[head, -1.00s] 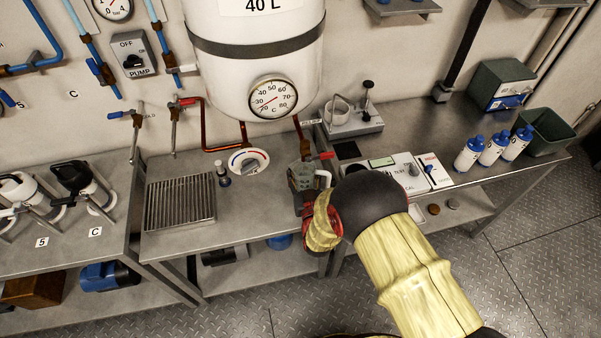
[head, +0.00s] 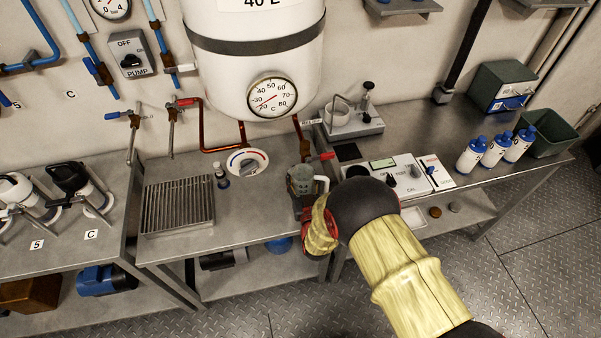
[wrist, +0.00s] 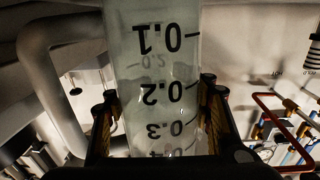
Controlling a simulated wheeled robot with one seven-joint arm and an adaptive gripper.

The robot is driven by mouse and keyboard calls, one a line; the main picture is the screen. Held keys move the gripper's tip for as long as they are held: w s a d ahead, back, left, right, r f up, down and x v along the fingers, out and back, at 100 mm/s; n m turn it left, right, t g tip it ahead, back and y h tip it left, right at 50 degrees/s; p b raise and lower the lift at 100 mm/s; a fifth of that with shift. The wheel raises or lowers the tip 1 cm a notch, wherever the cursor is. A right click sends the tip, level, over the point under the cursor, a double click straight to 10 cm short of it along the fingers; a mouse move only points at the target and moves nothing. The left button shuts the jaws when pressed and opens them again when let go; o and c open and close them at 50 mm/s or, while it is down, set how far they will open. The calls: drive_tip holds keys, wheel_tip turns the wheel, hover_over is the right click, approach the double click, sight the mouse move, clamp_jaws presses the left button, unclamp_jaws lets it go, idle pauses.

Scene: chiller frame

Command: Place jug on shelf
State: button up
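The jug (head: 301,179) is a clear, greyish measuring jug with a pale handle on its right side. It is at the right end of the middle bench, under the tank's red-handled valve. In the wrist view the jug (wrist: 160,85) fills the middle, with dark graduation marks that read upside down. My gripper (wrist: 160,125) has one finger on each side of the jug and appears closed against its walls. Whether the jug's base touches the bench is hidden.
A white tank (head: 255,60) hangs above the bench. A slatted drain tray (head: 178,205) and a small bottle (head: 221,175) stand to the left. A control box (head: 400,175) and several blue-capped bottles (head: 493,152) stand to the right. A lower shelf (head: 225,280) runs under the middle bench.

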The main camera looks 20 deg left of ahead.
sight(305, 191)
drive_tip(key=o, duration=0.5)
drive_tip(key=shift+r, duration=0.1)
drive_tip(key=shift+s+r, duration=0.1)
drive_tip(key=shift+r, duration=0.05)
drive_tip(key=p+v, duration=0.2)
drive_tip(key=v, duration=0.9)
drive_tip(key=shift+s+d+p, duration=0.2)
drive_tip(key=shift+s+p, duration=0.15)
